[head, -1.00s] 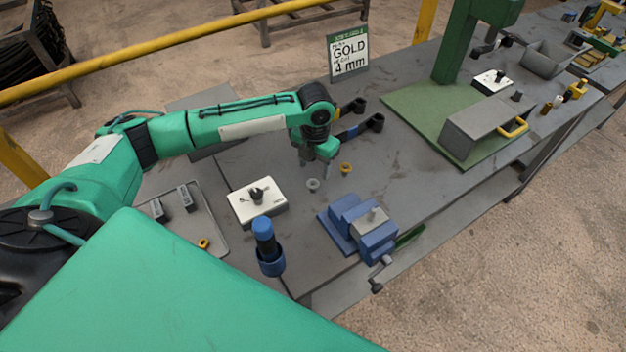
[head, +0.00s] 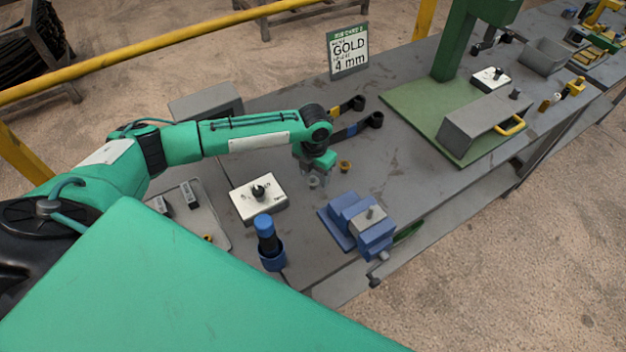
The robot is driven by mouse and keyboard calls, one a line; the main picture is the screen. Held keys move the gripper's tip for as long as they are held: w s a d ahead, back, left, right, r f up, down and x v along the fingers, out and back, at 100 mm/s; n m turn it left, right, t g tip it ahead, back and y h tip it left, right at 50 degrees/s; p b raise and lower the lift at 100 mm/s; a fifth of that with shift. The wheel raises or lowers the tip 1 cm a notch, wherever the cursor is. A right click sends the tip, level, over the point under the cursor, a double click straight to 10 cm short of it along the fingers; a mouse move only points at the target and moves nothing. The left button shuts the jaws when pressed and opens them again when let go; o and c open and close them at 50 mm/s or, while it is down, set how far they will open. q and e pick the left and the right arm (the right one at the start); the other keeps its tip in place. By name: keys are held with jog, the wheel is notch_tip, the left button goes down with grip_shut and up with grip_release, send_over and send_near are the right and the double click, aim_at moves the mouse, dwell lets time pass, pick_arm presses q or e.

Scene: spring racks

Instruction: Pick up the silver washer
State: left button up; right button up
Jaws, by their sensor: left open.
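The silver washer (head: 313,182) lies on the grey workbench, a small grey ring just below my left gripper. My right gripper is not in view.
A white box with a black knob (head: 259,199) is left of the washers. A blue vise (head: 345,214) and a blue-capped cylinder (head: 267,236) are nearer. A job card (head: 348,50) reads GOLD, 4 mm. A grey tray (head: 215,220) lies left.

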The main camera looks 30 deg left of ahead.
pick_arm(q)
jog(key=shift+f, duration=0.25)
dwell(0.3)
jog(key=c, duration=0.9)
jog(key=shift+r, duration=0.1)
